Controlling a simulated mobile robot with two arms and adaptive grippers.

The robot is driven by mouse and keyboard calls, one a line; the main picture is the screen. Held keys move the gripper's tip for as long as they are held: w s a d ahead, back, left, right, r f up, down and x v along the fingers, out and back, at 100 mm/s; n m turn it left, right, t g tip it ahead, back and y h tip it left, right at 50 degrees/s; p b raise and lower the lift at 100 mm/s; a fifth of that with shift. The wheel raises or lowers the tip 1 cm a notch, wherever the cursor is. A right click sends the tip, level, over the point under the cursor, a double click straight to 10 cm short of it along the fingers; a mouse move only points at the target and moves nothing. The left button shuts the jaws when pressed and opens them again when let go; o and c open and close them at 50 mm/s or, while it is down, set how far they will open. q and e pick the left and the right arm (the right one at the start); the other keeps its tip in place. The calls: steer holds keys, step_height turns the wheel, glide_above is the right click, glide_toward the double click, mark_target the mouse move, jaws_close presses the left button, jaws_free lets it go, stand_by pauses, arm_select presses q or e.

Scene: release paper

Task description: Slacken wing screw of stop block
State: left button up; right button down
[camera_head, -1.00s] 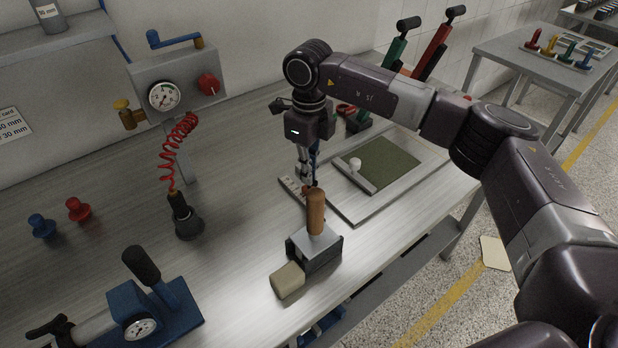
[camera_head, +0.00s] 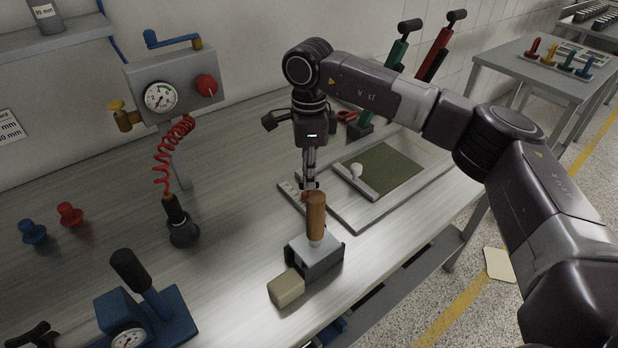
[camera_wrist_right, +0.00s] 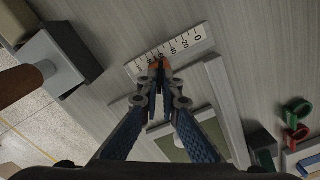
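My right gripper (camera_head: 309,186) points down at the far-left edge of the paper board, over a white scale strip (camera_head: 290,190). In the right wrist view my fingertips (camera_wrist_right: 153,68) are close together over the numbered strip (camera_wrist_right: 185,48). Small orange parts (camera_wrist_right: 163,62) show at the tips. They may belong to the wing screw, but I cannot tell. The stop block is not clearly visible; the fingers cover that spot. Whether the fingers grip anything is unclear. My left gripper is out of view.
A wooden-handled tool (camera_head: 316,214) stands just in front of my right gripper, beside a beige block (camera_head: 286,288). A green mat (camera_head: 385,168) and a bar with a white knob (camera_head: 356,171) lie to the right. A gauge box (camera_head: 172,88) stands left.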

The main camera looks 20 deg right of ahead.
stand_by(0.5)
steer(key=c, duration=2.2)
jaws_free()
steer(key=shift+o, duration=0.2)
step_height(320, 180, up, 12)
